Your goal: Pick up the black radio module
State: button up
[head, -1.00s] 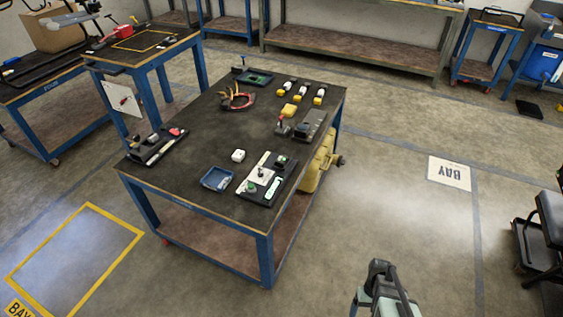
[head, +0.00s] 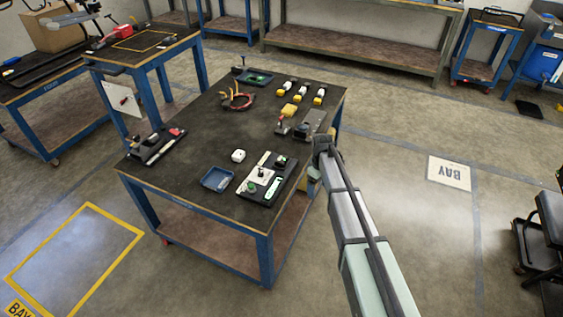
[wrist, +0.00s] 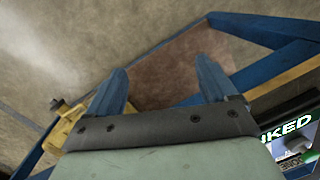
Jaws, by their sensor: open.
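Several small dark parts lie on the dark-topped workbench (head: 205,135), too small in the head view to tell for certain which is the black radio module. One dark block (head: 281,162) sits at the back of a black board with white and green parts near the bench's front right corner. Another dark grey unit (head: 311,122) lies by the right edge. My gripper (wrist: 163,78) is open and empty, its two blue fingers apart over the bench's edge frame and lower shelf. In the head view my arm hides most of it beside the bench's right edge.
A yellow case (wrist: 65,125) is below the bench edge.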

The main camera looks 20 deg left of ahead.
jog(key=w+a+r+n, duration=0.2)
jog(key=w+a+r, duration=0.2)
jog(key=a+r, duration=0.7)
notch_tip(320, 180, up, 8)
jog(key=n+t, duration=0.1)
jog(key=n, duration=0.1)
send_over(282, 158)
jog(key=shift+y, duration=0.4)
notch_tip(282, 158, down, 14)
jog(key=shift+s+f, duration=0.1)
jog(key=shift+s, duration=0.05)
jog(key=shift+c, duration=0.2)
jog(key=c, duration=1.2)
